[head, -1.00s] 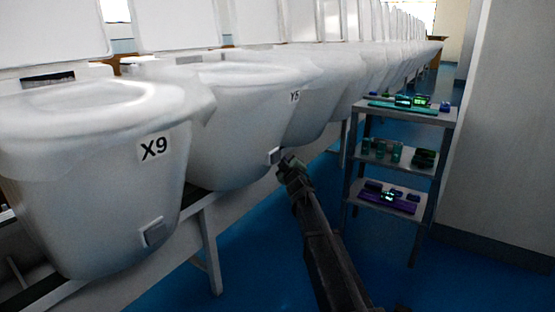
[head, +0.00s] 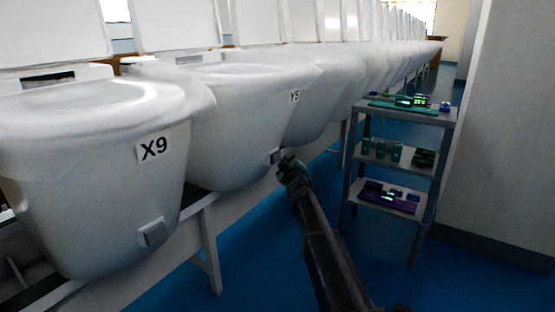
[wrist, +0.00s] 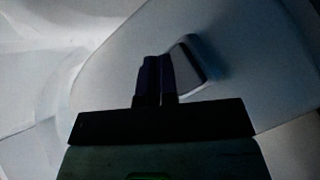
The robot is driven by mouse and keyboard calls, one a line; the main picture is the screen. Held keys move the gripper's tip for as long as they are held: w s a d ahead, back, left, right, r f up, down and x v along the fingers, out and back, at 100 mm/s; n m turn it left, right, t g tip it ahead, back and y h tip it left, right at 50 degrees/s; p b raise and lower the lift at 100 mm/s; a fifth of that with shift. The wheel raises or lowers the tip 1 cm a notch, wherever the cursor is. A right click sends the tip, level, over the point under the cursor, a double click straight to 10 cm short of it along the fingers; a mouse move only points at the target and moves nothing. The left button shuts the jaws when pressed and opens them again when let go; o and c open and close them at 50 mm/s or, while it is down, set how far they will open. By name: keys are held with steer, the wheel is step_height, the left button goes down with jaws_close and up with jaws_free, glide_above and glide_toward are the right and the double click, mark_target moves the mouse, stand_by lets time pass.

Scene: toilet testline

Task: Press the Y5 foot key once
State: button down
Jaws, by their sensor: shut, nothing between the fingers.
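The Y5 toilet (head: 235,125) is the second in the row, a white bowl with a Y5 label (head: 295,96) on its side. Its foot key (head: 275,156) is a small square button low on the bowl. My gripper (head: 283,160) is shut and empty, with its tips close beside the right edge of the key. In the wrist view my shut fingers (wrist: 157,78) point at the bowl, and the key (wrist: 188,60) shows just right of the fingertips, partly covered by them. I cannot tell whether the fingers touch it.
The X9 toilet (head: 90,180) with its own foot key (head: 153,232) stands in the left foreground. A grey shelf rack (head: 398,150) with several small devices stands to the right. Blue floor (head: 270,255) lies open below.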

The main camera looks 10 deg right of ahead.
stand_by(0.7)
steer(key=shift+w+a, duration=0.3)
steer(key=shift+a, duration=0.05)
steer(key=shift+w+a, duration=0.25)
steer(key=shift+a, duration=0.1)
stand_by(0.5)
steer(key=shift+s+d, duration=0.55)
steer(key=shift+d, duration=0.1)
steer(key=s+d, duration=0.1)
steer(key=d, duration=0.1)
steer(key=s+d, duration=0.2)
stand_by(0.6)
stand_by(0.4)
